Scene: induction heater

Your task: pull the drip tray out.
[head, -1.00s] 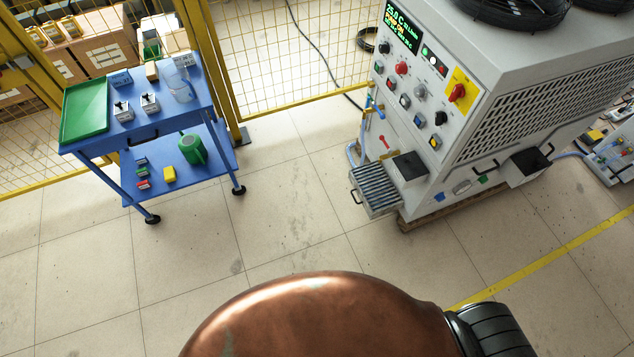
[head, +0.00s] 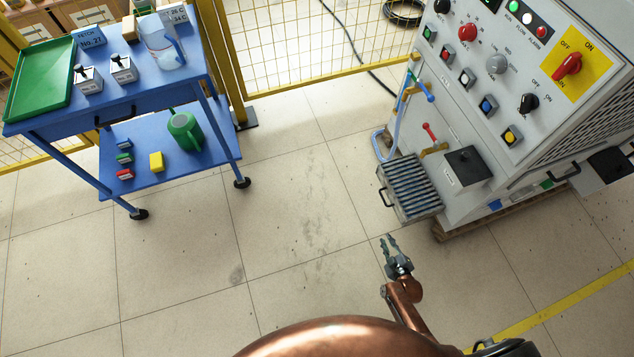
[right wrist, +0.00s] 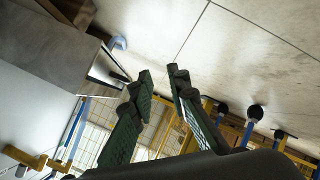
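The drip tray (head: 411,190) is a grey box with dark slats on top, at the lower front of the white heater cabinet (head: 470,130). A dark handle (head: 384,198) is on its left end. My right gripper (head: 389,240) is below the tray in the head view, apart from it, with its fingers spread and nothing between them. The right wrist view shows the open green fingers (right wrist: 160,80), with a black bar, perhaps the handle, near the left finger. My left gripper is not in view.
A blue cart (head: 60,124) with a green tray (head: 40,80) and a green watering can (head: 185,130) stands at the left. A yellow mesh fence (head: 285,50) runs behind. Blue hose (head: 381,147) hangs beside the drip tray. Floor between cart and cabinet is clear.

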